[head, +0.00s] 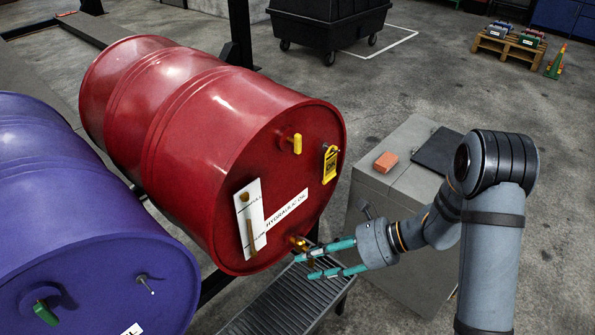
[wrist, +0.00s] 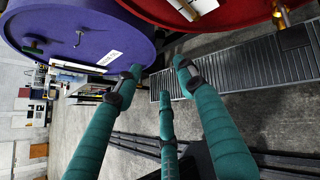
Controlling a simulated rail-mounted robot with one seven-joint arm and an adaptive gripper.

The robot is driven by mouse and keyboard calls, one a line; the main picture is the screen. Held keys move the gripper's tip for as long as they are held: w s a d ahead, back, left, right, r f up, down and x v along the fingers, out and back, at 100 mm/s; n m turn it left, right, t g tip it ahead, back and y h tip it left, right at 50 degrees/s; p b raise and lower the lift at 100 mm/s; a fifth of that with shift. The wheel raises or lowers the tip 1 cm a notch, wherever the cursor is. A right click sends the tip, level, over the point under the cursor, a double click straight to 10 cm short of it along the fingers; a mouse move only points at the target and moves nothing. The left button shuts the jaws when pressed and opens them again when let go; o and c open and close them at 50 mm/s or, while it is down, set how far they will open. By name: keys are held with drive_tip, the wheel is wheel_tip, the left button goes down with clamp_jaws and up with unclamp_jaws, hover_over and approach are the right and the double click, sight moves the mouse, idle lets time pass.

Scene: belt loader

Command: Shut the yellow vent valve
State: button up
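The red drum (head: 225,140) lies on its side with its end face towards my arm. The yellow vent valve (head: 297,143) sits high on that face, its short handle upright in the head view. I cannot make it out in the wrist view. My gripper (head: 306,266) is low, in front of the drum's lower edge, well below the valve. Its teal fingers are spread and empty, and they also show apart in the wrist view (wrist: 155,85). A brass tap (head: 297,243) at the bottom of the face is close to the fingertips; I cannot tell whether they touch.
A yellow tag (head: 330,165) hangs right of the valve. A white plate (head: 251,219) with a gauge is on the same face. A purple drum (head: 90,235) lies at left. A grated tray (head: 285,300) is below, and a grey cabinet (head: 385,200) with an orange block stands right.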

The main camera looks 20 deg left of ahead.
drive_tip(key=w+a+r+m+t+y, duration=0.35)
drive_tip(key=w+r, duration=0.25)
drive_tip(key=w, duration=0.4)
drive_tip(key=t+y, duration=0.3)
drive_tip(key=t, duration=0.2)
approach(299, 146)
drive_tip(key=shift+m, duration=0.45)
drive_tip(key=p+x, duration=0.4)
drive_tip(key=x, duration=0.5)
drive_tip(key=shift+w+a, duration=0.1)
drive_tip(key=shift+a, duration=0.3)
drive_tip(key=shift+w+a, duration=0.2)
drive_tip(key=shift+a, duration=0.35)
drive_tip(key=shift+c, duration=1.1)
drive_tip(key=c, duration=0.7)
clamp_jaws()
